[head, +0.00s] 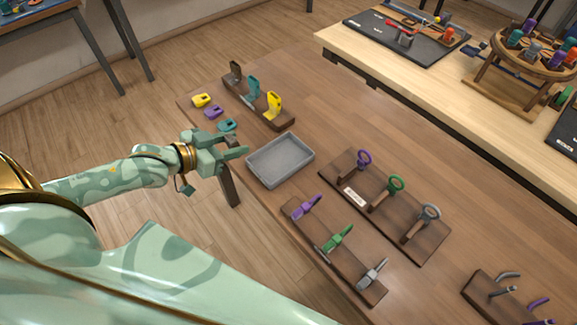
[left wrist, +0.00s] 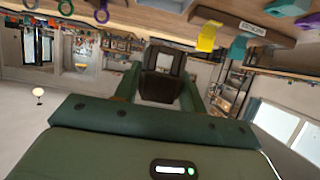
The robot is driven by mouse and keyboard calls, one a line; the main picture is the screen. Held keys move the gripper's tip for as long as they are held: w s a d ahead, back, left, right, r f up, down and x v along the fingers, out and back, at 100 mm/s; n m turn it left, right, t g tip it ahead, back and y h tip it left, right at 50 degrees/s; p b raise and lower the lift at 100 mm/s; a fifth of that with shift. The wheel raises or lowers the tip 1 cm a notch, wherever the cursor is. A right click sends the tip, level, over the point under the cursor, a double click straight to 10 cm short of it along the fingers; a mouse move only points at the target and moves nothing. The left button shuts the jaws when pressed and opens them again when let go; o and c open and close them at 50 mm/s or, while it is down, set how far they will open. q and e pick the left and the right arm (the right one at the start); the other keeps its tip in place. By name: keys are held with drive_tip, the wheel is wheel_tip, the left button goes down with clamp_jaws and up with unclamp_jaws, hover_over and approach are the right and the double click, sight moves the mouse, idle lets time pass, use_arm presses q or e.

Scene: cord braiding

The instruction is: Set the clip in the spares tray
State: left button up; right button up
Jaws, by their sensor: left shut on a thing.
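My left gripper (head: 236,144) is just left of the grey tray (head: 279,180), near the table's edge. It also shows in the left wrist view (left wrist: 160,88), shut on a dark brown clip (left wrist: 163,62). In the head view only a small brown part of the clip (head: 232,141) shows between the fingers. The tray is an empty, shallow rectangle on the table, and the clip is outside it. My right gripper is not in view.
Yellow (head: 201,100), purple (head: 214,112) and teal (head: 227,125) pieces lie behind the gripper. A wooden rack (head: 236,96) with upright clips stands behind the tray. A board with ring-topped pieces (head: 388,208) and one with clips (head: 330,248) lie to its right and front.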

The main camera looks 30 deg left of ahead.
use_arm(q)
drive_tip(key=s+f+b+x, duration=0.1)
drive_tip(key=b+x, duration=0.2)
drive_tip(key=x, duration=0.6)
drive_tip(key=b, duration=0.2)
hover_over(280, 161)
drive_tip(key=f, duration=0.4)
drive_tip(key=shift+s+a+f, duration=0.2)
drive_tip(key=shift+s+f, duration=0.15)
drive_tip(key=f+b, duration=0.1)
drive_tip(key=f, duration=0.1)
drive_tip(key=f+b, duration=0.1)
drive_tip(key=f, duration=0.1)
drive_tip(key=shift+w+d+b, duration=0.2)
drive_tip(key=shift+w+b, duration=0.05)
drive_tip(key=shift+b, duration=0.05)
drive_tip(key=shift+r, duration=0.15)
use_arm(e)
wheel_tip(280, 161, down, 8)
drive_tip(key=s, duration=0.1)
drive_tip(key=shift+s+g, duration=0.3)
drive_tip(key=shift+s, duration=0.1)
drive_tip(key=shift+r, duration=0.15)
use_arm(q)
drive_tip(key=o, duration=0.9)
